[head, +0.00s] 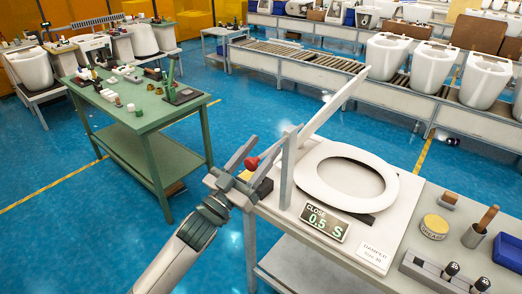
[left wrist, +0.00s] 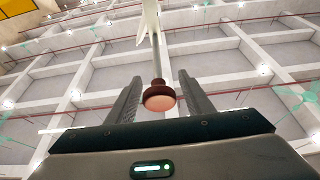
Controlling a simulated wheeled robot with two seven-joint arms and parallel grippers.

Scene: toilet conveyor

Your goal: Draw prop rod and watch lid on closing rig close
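The closing rig stands on a grey bench, with a white toilet seat (head: 347,151) lying flat. A long white panel (head: 335,105), apparently the lid seen edge-on, is tilted up beside a grey post (head: 288,168). The prop rod's red knob (head: 252,163) is left of the post. My left gripper (head: 246,168) is at the knob. In the left wrist view the dark red knob (left wrist: 159,96) lies between the two open fingers (left wrist: 160,98), with small gaps beside it. Its rod runs up towards a white part (left wrist: 148,22). My right gripper is not in view.
A display (head: 325,209) reads "CLOSE 0.5 S", and a card (head: 376,253) reads "DAMPED". A round yellow tin (head: 434,227) and a grey cup with a wooden handle (head: 474,236) stand at the right. A green table (head: 143,123) with small parts is at the left; blue floor lies between.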

